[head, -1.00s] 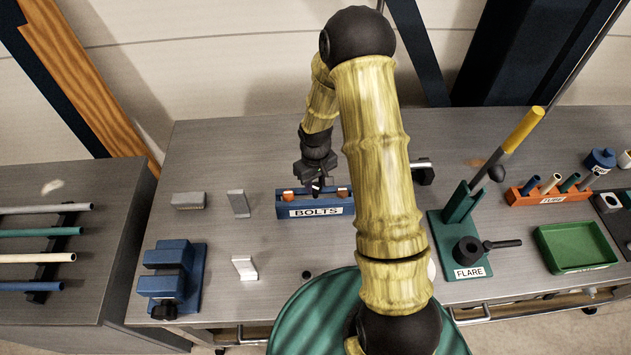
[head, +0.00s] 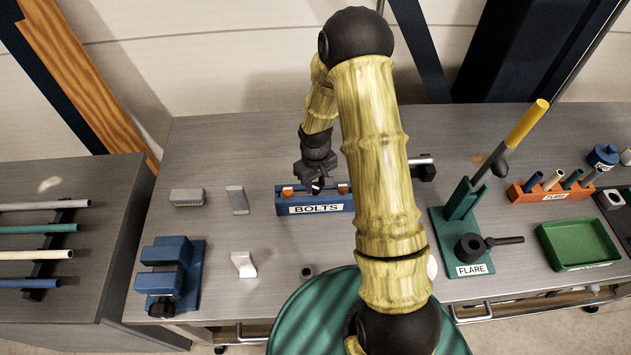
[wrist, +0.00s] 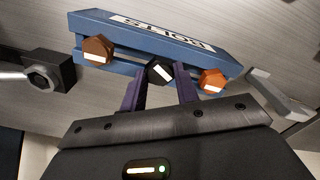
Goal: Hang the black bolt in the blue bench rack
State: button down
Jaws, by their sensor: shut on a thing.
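The blue bench rack (head: 315,209), labelled BOLTS, stands on the grey bench; it also shows in the wrist view (wrist: 145,43). My gripper (wrist: 159,88) is shut on the black bolt (wrist: 160,71), with a purple finger on either side of its hexagonal head. The head is at the rack's edge, in the middle between a brown-orange bolt (wrist: 97,49) and an orange bolt (wrist: 213,81). In the head view my gripper (head: 316,187) is over the rack's middle. The bolt's shank is hidden, so I cannot tell how far it sits in the rack.
Left of the rack are small grey blocks (head: 237,199) and a blue vise-like fixture (head: 171,275). To the right stand a green FLARE stand (head: 462,240), an orange tube rack (head: 537,194) and a green tray (head: 579,244). A dark fixture (wrist: 48,75) is beside the rack.

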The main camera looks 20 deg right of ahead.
aim_at(316, 187)
jog(key=shift+f+b, duration=0.4)
jog(key=shift+f, duration=0.15)
jog(key=c, duration=1)
grip_release()
jog(key=shift+o, duration=0.2)
jog(key=shift+r, duration=0.1)
notch_tip(316, 187, up, 17)
jog(key=b, duration=0.3)
jog(key=shift+r, duration=0.15)
jog(key=shift+s, duration=0.1)
jog(key=s+m+t, duration=0.2)
jog(key=s+m, duration=0.1)
jog(key=s, duration=1.2)
jog(key=shift+m+t, duration=0.3)
jog(key=shift+m, duration=0.1)
